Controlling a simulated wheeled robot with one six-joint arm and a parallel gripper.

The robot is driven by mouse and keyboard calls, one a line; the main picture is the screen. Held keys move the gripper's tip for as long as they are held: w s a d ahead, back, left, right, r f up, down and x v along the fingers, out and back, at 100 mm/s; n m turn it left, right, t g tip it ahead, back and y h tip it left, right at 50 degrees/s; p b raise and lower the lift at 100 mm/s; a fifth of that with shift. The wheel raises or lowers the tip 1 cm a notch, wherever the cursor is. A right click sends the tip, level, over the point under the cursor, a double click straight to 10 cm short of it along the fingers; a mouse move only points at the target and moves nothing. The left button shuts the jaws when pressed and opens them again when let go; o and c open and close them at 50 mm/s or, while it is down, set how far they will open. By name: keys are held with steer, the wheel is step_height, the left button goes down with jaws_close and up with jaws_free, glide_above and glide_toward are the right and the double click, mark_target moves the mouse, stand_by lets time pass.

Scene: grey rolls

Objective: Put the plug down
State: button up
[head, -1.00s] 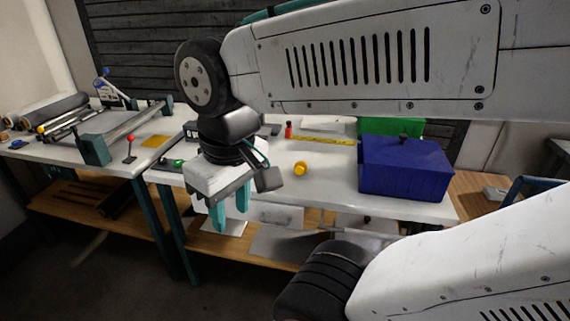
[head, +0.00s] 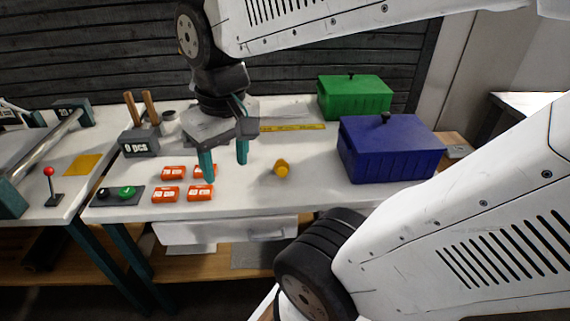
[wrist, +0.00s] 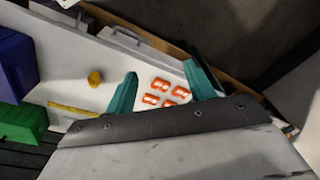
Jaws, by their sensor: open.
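A small yellow-orange piece (head: 282,168), which looks like the plug, lies on the white table (head: 330,205), apart from everything around it. It also shows in the wrist view (wrist: 95,78), left of the fingers. My gripper (head: 225,168) is open, with its two teal fingers pointing down and nothing seen between them. It hangs above the table, left of the yellow piece and over the area of several orange labelled blocks (head: 166,194). The fingers (wrist: 163,75) frame these blocks in the wrist view. One block is partly hidden behind a finger in the head view.
A blue lidded box (head: 388,155) stands to the right, with a green lidded box (head: 355,98) behind it. A grey counter block (head: 139,143) and a button panel (head: 117,195) are on the left. The tabletop around the yellow piece is clear.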

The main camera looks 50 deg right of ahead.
steer(key=w+d+f+m, duration=0.2)
steer(key=w+d+f, duration=0.1)
steer(key=w+d, duration=0.15)
steer(key=w+d+f+m, duration=0.2)
steer(key=w+d+f, duration=0.1)
steer(key=d, duration=0.3)
steer(key=m, duration=0.5)
glide_above(283, 168)
steer(key=shift+y, duration=0.4)
step_height(283, 168, down, 10)
steer(key=shift+s+d+f, duration=0.1)
steer(key=shift+s, duration=0.05)
step_height(283, 168, down, 8)
steer(key=shift+r, duration=0.1)
steer(key=shift+c, duration=0.3)
steer(key=c, duration=1.1)
